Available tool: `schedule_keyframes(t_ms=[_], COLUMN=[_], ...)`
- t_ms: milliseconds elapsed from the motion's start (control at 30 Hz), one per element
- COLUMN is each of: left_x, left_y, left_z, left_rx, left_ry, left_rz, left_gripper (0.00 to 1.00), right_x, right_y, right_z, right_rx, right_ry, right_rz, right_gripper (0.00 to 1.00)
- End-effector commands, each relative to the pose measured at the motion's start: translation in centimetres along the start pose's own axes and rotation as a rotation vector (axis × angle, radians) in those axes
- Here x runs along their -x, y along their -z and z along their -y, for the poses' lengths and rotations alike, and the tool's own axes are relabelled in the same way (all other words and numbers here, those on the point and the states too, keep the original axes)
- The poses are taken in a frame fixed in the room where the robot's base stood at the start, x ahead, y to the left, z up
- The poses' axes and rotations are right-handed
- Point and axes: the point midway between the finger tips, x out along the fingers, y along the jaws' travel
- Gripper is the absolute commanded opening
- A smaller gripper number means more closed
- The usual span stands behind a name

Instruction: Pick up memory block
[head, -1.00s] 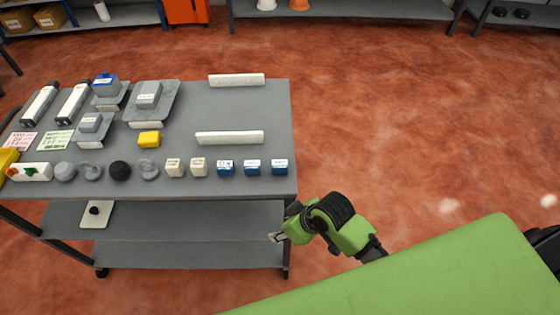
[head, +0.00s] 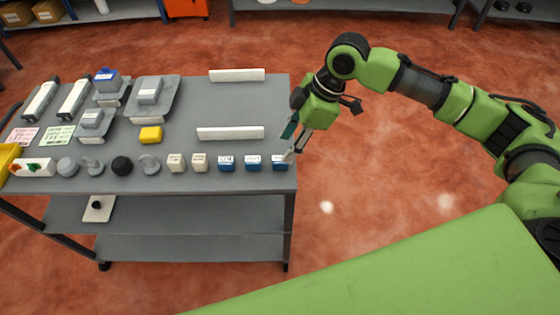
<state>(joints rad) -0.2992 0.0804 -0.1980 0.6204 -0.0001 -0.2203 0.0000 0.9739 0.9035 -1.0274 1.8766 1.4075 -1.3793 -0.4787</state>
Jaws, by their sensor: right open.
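A row of small labelled blocks stands along the front edge of the grey table. There are two white blocks, the left one (head: 176,163) and the right one (head: 199,163). To their right are three blue blocks with white tops: left (head: 226,164), middle (head: 252,164) and right (head: 279,164). The labels are too small to read surely, so I cannot tell which is the memory block. My right gripper (head: 291,153) points down at the right blue block, its fingertips at or just above the block's right side and partly covering it. It is open. My left gripper is not in view.
On the grey table (head: 256,107) lie two long white bars, back (head: 237,75) and front (head: 231,133), and a yellow block (head: 150,135). Grey and black round parts (head: 122,166) stand left in the row. The floor right of the table is clear.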

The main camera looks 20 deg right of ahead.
Motion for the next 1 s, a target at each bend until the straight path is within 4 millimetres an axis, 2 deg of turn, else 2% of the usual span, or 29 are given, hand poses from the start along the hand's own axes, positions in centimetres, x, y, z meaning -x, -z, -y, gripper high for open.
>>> schedule_keyframes(t_ms=[33,100,200,267,367,600,700,867,1000], left_x=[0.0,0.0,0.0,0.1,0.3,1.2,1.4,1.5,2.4], left_y=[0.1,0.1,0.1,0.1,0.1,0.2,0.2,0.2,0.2], left_z=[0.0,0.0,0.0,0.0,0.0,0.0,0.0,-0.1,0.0], left_rx=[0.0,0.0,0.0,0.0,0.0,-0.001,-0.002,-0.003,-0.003], left_ry=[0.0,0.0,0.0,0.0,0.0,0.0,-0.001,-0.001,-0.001], left_rz=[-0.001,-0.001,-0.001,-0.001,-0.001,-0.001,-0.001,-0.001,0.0], left_gripper=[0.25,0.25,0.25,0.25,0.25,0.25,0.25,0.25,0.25], right_x=[1.5,2.8,3.9,4.0,3.0,-1.7,-3.1,-4.3,-5.6], right_y=[-0.5,-0.8,-1.1,-1.2,-1.2,-1.1,-1.0,-1.1,-1.2], right_z=[-1.0,-1.6,-2.2,-2.2,-2.3,-2.1,-2.2,-2.2,-1.8], right_rx=[-0.009,-0.02,-0.03,-0.033,-0.035,-0.034,-0.034,-0.034,-0.033], right_ry=[-0.008,-0.005,-0.003,0.0,0.003,0.003,0.002,0.001,0.002], right_rz=[0.001,-0.003,-0.008,-0.01,-0.011,-0.011,-0.012,-0.012,-0.011], right_gripper=[0.4,0.4,0.4,0.4,0.4,0.4,0.4,0.4,0.4])
